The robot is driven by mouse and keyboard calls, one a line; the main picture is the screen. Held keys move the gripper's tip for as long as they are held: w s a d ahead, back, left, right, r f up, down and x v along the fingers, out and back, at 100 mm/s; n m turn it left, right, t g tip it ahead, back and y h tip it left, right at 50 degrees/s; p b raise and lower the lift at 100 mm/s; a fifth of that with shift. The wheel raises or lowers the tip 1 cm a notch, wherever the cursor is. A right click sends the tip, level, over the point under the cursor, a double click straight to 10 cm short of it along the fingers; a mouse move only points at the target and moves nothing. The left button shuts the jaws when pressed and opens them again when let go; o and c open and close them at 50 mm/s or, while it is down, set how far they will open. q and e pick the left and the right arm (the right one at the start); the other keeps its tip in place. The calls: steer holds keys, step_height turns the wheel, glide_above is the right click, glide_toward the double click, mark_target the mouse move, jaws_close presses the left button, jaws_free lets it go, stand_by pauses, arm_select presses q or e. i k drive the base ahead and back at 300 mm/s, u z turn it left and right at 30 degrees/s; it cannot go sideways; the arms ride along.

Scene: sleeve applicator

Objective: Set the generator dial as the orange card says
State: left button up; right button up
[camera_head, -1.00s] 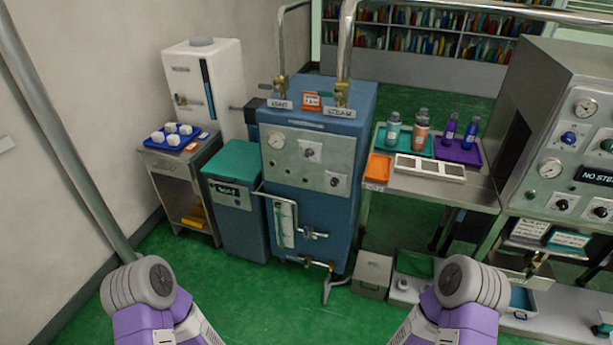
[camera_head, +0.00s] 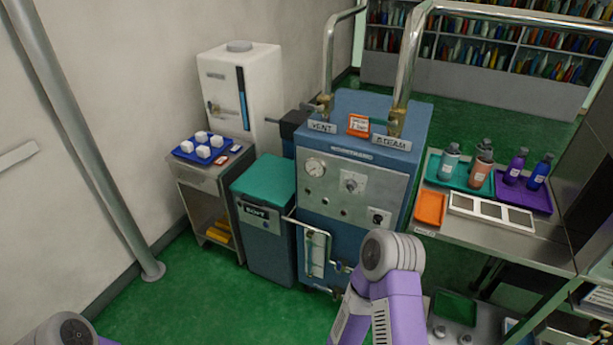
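The blue generator (camera_head: 377,123) stands in the middle of the view, with a grey front panel (camera_head: 330,193). The panel carries a round gauge (camera_head: 315,167), an upper dial (camera_head: 352,182) and a lower right knob (camera_head: 378,217). An orange card (camera_head: 358,124) stands on its top between the VENT and STEAM labels; its print is too small to read. My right arm reaches up in front of the generator's lower right part, and my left arm shows at the bottom left corner. Neither gripper's fingers can be seen.
A teal-lidded bin (camera_head: 264,180) and a side table with a blue tray (camera_head: 186,153) of white cubes stand left. A white tank (camera_head: 222,85) is behind them. Right is a steel bench (camera_head: 470,243) with trays and bottles. Green floor (camera_head: 190,300) is clear at front left.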

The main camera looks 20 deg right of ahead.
mark_target(351, 185)
steer(key=z, duration=0.05)
steer(key=i, duration=0.85)
steer(key=z, duration=0.95)
steer(key=i, duration=0.5)
steer(key=z, duration=0.5)
